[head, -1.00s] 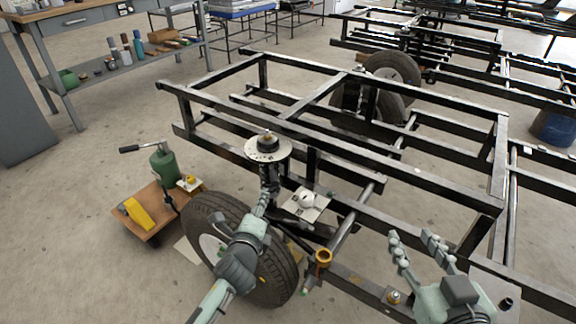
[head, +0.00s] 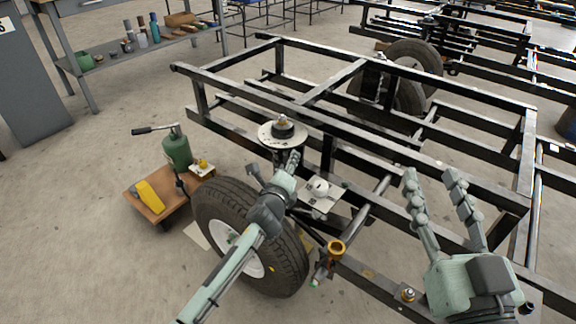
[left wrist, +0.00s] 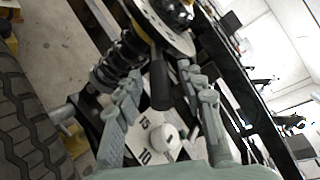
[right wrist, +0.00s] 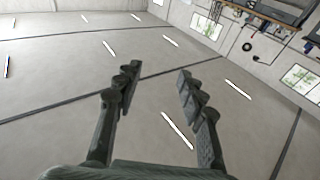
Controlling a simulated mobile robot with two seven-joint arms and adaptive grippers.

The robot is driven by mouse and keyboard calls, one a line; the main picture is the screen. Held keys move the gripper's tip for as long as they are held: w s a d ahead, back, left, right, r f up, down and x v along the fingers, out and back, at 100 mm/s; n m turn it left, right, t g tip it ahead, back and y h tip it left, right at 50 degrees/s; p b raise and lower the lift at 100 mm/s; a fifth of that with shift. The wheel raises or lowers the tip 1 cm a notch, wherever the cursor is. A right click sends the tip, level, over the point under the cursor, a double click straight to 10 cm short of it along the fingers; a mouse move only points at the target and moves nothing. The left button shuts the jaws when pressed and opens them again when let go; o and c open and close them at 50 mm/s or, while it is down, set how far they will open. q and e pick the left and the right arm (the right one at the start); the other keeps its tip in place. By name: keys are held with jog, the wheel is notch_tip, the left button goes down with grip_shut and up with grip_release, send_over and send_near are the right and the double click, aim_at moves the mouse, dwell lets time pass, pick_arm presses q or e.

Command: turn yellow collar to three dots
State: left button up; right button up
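A black coil spring (left wrist: 118,62) shows in the left wrist view, with a small yellow band (left wrist: 138,28) at its upper end under a round disc (head: 282,134). I cannot make out any dots. A brass-yellow ring (head: 336,248) sits lower on the frame in the head view; I cannot tell which is the task's collar. My left gripper (head: 275,168) is open beside the spring, below the disc. In its wrist view, a black cylinder (left wrist: 160,83) shows between the spread fingers; contact is unclear. My right gripper (head: 433,180) is open, empty and raised, fingers up.
A plate with a white knob (left wrist: 160,138) and the numbers 15 and 10 lies near the left gripper. A tyre (head: 285,260) stands below my left arm. Black frame rails (head: 400,150) surround the area. A wooden cart (head: 150,205) with a green jack stands left on open floor.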

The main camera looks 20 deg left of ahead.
pick_arm(q)
grip_shut()
dwell(0.4)
jog(key=shift+s+a+r+m+h+p, duration=0.2)
jog(key=shift+a+m+h+p, duration=0.4)
jog(key=shift+p, duration=0.5)
jog(key=shift+s+a+f+m+g+h+p, duration=0.1)
jog(key=shift+a+m+g+h+p, duration=0.25)
jog(key=shift+a+m+h, duration=0.65)
jog(key=shift+s+a+f+m+g+h+p, duration=0.15)
jog(key=shift+a+m+h+p, duration=0.4)
jog(key=shift+h, duration=0.7)
jog(key=shift+s+a+m+g+h+p, duration=0.15)
jog(key=shift+a+m+h+p, duration=0.3)
jog(key=shift+a+m+h, duration=0.55)
pick_arm(e)
jog(key=s+d+f+g+h, duration=0.3)
jog(key=d+f+g, duration=0.3)
jog(key=f, duration=0.4)
jog(key=s+d+f+m+g+h, duration=0.1)
jog(key=s+d+f+g+h, duration=0.3)
jog(key=d+f, duration=0.4)
jog(key=shift+s+d+f+g, duration=0.15)
jog(key=shift+s+f+g, duration=0.15)
jog(key=shift+f+g, duration=0.6)
pick_arm(q)
jog(key=shift+d, duration=0.2)
pick_arm(e)
jog(key=shift+r, duration=0.1)
